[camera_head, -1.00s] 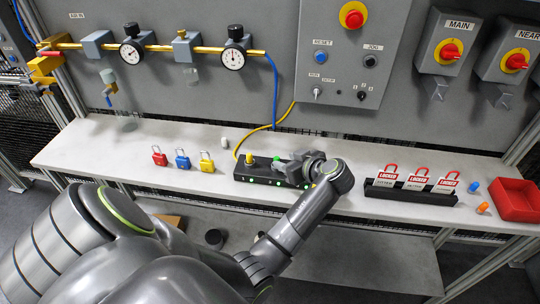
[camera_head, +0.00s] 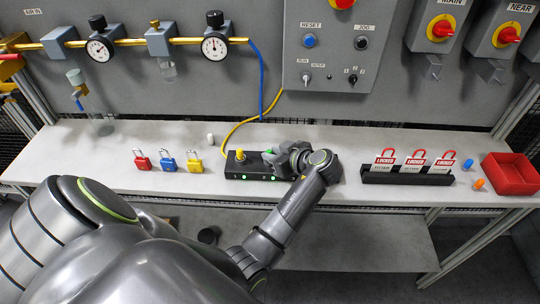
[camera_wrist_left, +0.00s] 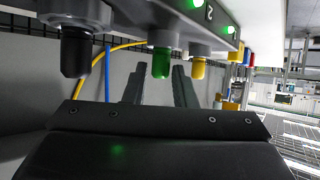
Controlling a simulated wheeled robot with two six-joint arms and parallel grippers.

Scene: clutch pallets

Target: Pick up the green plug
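The green plug (camera_wrist_left: 161,62) points down from the underside of a grey socket block in the left wrist view, which looks upside down. My left gripper (camera_wrist_left: 159,72) is open, with one dark finger on each side of the green plug; I cannot tell whether they touch it. In the head view my left gripper (camera_head: 282,160) is at the right part of the black socket strip (camera_head: 235,169) and hides most or all of the green plug. My right gripper is not in view.
A yellow plug (camera_wrist_left: 198,70) and a black plug (camera_wrist_left: 75,50) flank the green one. Red (camera_head: 141,160), blue (camera_head: 168,160) and yellow (camera_head: 194,160) padlocks stand left of the strip. A black rack (camera_head: 407,178) with locked tags and a red bin (camera_head: 512,174) are right.

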